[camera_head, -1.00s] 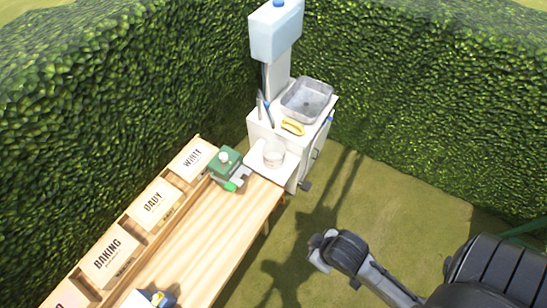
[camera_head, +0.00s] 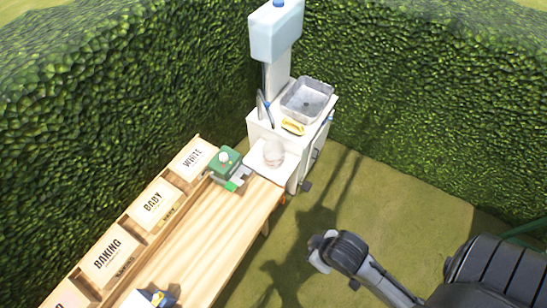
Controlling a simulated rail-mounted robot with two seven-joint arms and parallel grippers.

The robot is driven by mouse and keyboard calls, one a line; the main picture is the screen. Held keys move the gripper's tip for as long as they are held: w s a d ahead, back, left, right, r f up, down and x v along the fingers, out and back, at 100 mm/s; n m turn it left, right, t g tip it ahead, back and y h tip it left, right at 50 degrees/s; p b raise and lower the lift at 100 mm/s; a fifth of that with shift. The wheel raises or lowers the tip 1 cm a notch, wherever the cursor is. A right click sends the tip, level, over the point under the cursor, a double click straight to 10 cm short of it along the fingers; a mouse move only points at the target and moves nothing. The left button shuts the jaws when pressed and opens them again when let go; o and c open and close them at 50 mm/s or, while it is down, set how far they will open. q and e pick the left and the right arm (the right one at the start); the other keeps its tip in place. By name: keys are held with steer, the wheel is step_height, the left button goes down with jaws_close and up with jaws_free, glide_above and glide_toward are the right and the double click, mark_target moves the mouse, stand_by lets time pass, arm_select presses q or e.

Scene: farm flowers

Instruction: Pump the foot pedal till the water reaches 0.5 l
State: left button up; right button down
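The foot pedal (camera_head: 305,186) is a small dark piece low at the front of the white sink stand. A clear cup (camera_head: 274,154) stands on the white side shelf (camera_head: 256,160) of the stand; its water level is too small to read. A pale blue water tank (camera_head: 276,36) is mounted above the sink basin (camera_head: 307,99). My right arm comes in from the lower right, and its gripper end (camera_head: 320,252) hangs over the grass, apart from the pedal. Its fingers are too unclear to tell open from shut. My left gripper is not in view.
A yellow sponge (camera_head: 292,127) lies by the basin.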

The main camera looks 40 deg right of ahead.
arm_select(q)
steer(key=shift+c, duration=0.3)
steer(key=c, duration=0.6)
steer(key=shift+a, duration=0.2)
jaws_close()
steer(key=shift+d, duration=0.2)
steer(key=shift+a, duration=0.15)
